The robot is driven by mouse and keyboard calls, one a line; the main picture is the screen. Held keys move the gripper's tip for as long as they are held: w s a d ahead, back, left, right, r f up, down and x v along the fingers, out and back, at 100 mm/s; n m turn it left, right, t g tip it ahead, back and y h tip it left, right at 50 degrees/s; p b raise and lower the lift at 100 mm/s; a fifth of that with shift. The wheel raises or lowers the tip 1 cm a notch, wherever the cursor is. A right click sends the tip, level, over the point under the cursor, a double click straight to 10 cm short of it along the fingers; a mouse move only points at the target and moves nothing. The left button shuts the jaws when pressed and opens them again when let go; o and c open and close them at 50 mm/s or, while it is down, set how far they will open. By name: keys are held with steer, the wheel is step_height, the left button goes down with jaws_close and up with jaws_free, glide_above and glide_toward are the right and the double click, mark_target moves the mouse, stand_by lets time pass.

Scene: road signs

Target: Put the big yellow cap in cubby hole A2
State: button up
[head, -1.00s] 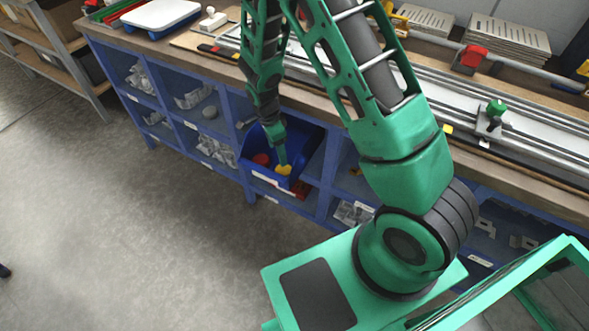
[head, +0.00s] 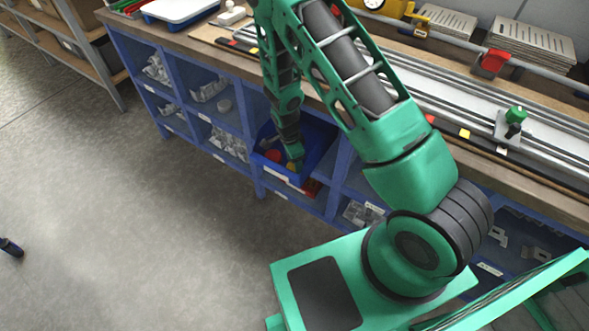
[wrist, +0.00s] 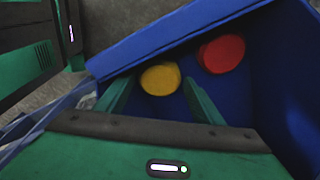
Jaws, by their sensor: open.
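The yellow cap (wrist: 160,79) lies in the blue bin (wrist: 130,55) next to a red cap (wrist: 222,53). My gripper (wrist: 158,88) is open, with one finger on either side of the yellow cap in the wrist view; I cannot tell whether they touch it. In the head view, my gripper (head: 294,163) reaches down into the blue bin (head: 320,148). The yellow cap is mostly hidden there by the gripper, and the red cap (head: 274,155) shows to its left. The cubby labels are too small to read.
The bin sits at the front of a blue cubby shelf (head: 258,183) under a wooden workbench. Other cubbies hold bagged parts (head: 228,143) and metal brackets (head: 210,90). A metal rail (head: 450,120) lies on the bench top. The floor (head: 150,230) in front is clear.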

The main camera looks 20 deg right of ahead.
steer(key=shift+f, duration=0.2)
steer(key=c, duration=0.9)
steer(key=shift+r, duration=0.15)
